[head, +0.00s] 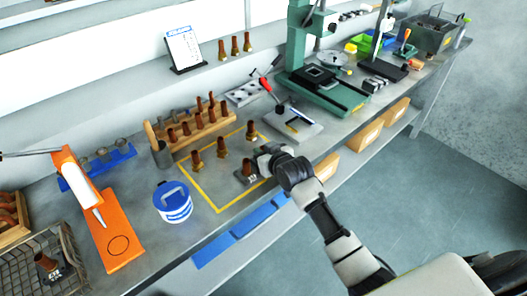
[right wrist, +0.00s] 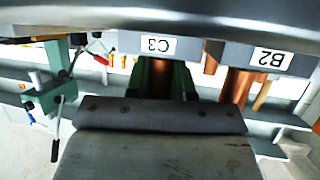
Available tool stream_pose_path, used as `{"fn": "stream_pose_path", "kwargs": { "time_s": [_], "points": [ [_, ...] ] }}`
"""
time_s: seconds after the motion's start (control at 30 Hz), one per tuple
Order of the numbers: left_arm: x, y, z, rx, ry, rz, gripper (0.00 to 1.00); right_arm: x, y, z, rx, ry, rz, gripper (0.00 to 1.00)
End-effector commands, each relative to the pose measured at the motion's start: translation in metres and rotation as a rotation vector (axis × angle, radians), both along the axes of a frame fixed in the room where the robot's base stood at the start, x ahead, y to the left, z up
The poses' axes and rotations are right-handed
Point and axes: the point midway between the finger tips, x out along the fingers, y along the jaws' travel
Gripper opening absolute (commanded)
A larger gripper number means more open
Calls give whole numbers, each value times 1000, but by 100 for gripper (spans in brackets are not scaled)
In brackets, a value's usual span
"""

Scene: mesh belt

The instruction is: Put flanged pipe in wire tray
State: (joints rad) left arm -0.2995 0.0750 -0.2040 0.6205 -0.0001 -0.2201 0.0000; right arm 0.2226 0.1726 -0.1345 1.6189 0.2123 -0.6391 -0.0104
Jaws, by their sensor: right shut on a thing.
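My right gripper (head: 258,160) reaches over the bench at the right edge of the yellow taped square. Several similar pipes stand upright nearby, such as this pipe (head: 196,162) and this pipe (head: 222,149). The right wrist view shows copper pipes close up beneath labels C3 (right wrist: 157,46) and B2 (right wrist: 272,59). The wire tray (head: 76,246) is at the lower left with one brown pipe (head: 44,263) in it. My left gripper is out of view.
A blue-and-white tub (head: 173,204) and an orange board (head: 113,235) lie between the taped square and the wire tray. A wooden rack of brown pieces (head: 205,128) stands behind. A green press (head: 318,85) stands farther back right.

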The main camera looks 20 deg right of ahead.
Motion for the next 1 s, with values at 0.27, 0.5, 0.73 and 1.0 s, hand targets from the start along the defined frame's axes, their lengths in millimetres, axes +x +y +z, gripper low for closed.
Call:
{"fn": "stream_pose_path", "kwargs": {
  "time_s": [0.27, 0.5, 0.73, 1.0],
  "points": [
    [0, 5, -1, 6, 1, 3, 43, 0, 0, -1, 0, -3, 0, 0],
    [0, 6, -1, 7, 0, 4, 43, 0, 0, -3, 0, 1, 0, 48],
    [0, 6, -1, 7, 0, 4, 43, 0, 0, -2, 0, 0, 0, 48],
    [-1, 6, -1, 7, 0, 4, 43, -22, -4, 8, 0, 0, 0, 48]
  ]
}}
